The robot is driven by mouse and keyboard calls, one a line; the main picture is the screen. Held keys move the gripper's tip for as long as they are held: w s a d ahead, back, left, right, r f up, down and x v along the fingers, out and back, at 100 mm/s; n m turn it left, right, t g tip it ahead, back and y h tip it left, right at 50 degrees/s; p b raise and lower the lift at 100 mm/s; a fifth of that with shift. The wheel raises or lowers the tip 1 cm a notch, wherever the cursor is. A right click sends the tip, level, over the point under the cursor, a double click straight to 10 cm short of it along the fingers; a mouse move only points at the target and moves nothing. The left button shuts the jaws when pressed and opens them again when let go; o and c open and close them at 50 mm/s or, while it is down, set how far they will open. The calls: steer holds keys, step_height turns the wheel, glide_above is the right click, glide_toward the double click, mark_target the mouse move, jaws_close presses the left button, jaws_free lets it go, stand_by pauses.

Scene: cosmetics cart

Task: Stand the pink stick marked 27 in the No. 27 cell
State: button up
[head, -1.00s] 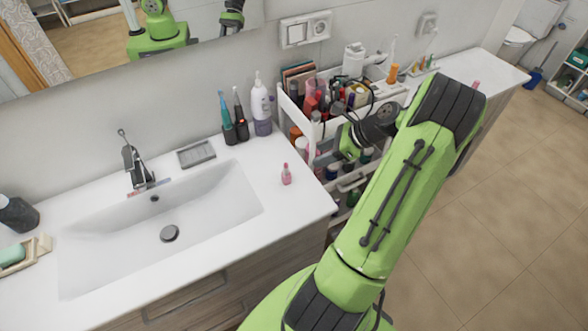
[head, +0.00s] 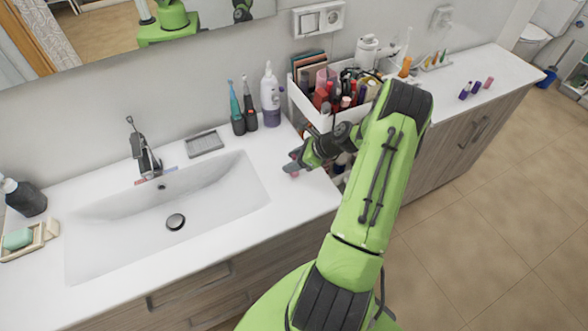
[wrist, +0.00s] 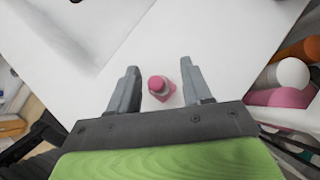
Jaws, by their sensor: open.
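A small pink item (wrist: 160,90) with a rounded top stands upright on the white counter. In the wrist view it is between the two fingers of my gripper (wrist: 161,86), with a gap on each side. My gripper is open. In the head view my gripper (head: 295,160) is low over the counter right of the sink and mostly hides the pink item. Two small pink sticks (head: 488,82) (head: 476,87) and a purple one (head: 464,92) are on the far right counter. I cannot read a 27 on anything or make out a No. 27 cell.
The white cart (head: 318,118), full of cosmetics, is right behind my wrist. A white and purple bottle (head: 270,95) and two toothbrushes (head: 243,110) stand near the wall. The sink (head: 165,220) is to the left. The counter in front of my gripper is clear.

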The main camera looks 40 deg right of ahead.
steer(key=shift+s, duration=0.1)
steer(key=shift+c, duration=0.6)
jaws_close()
steer(key=shift+r, duration=0.1)
step_height(320, 180, up, 10)
steer(key=shift+p, duration=0.4)
steer(key=w+a+f+n+g+y, duration=0.1)
steer(key=a+n, duration=0.1)
steer(key=a, duration=1.1)
steer(key=w+a+f+n+g+y, duration=0.1)
steer(key=a+n+g+y, duration=0.15)
steer(key=a, duration=1.05)
step_height(320, 180, up, 9)
steer(key=w+m+t+h, duration=0.1)
steer(key=m+t+h, duration=0.3)
steer(key=m, duration=0.3)
steer(key=shift+w+h+b, duration=0.3)
steer(key=shift+h, duration=0.35)
